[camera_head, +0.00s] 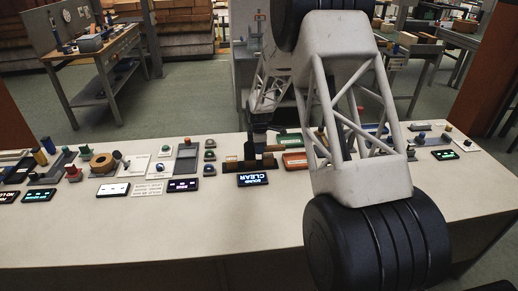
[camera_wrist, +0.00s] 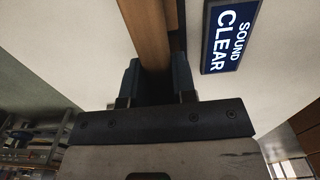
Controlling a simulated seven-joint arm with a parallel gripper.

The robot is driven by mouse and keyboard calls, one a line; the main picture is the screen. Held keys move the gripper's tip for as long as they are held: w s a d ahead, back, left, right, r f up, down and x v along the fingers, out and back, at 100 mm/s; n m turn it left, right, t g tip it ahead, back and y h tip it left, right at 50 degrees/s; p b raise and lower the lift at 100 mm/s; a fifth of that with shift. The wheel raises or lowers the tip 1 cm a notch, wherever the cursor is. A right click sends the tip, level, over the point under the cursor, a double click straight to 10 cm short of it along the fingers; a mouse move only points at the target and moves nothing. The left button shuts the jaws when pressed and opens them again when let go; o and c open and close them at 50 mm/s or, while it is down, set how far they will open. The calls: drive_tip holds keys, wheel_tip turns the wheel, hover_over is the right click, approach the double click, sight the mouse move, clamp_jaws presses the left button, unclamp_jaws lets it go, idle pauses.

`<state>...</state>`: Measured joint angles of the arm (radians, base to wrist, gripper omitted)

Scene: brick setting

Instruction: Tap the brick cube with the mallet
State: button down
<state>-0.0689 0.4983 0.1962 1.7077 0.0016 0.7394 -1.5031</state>
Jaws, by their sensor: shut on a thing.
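My gripper (camera_wrist: 157,82) is shut on a brown wooden bar, which looks like the mallet's handle (camera_wrist: 150,32); it runs from between the dark fingers to the top of the wrist view. In the head view my gripper (camera_head: 262,140) is small and dark, low over the table's middle. The mallet's head cannot be made out clearly. A small reddish-brown block (camera_head: 231,159), possibly the brick cube, is just left of the gripper. Whether the mallet touches it cannot be told.
A display reading "SOUND CLEAR" (camera_head: 253,180) lies in front of the gripper; it also shows in the wrist view (camera_wrist: 230,35). An orange tray (camera_head: 295,161) is to the right. Several small items and displays line the table's left. The table's front (camera_head: 150,228) is clear.

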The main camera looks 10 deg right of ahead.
drive_tip(key=shift+r, duration=3.35)
